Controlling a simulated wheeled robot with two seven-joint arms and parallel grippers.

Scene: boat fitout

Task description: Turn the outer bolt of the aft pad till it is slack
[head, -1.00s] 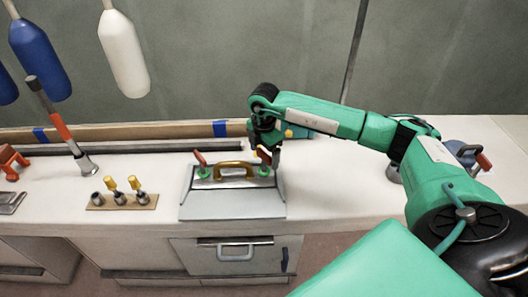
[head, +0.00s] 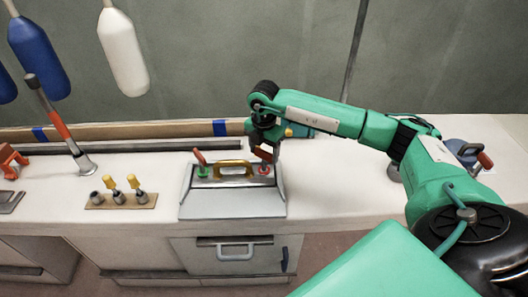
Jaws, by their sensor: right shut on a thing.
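A grey pad with a sloped front (head: 232,204) sits on the white counter and has a brass handle (head: 235,165) on top. At its left end an orange-handled bolt (head: 199,157) stands in a green ring. At its right end another orange-handled bolt (head: 266,155) has a red ring (head: 264,170) at its base. My right gripper (head: 265,147) is shut on this right bolt's handle from above. The fingers partly hide the handle. My left gripper is not in view.
A wooden rack (head: 121,201) with several small tools stands left of the pad. A clamp-like item (head: 467,152) is at the far right.

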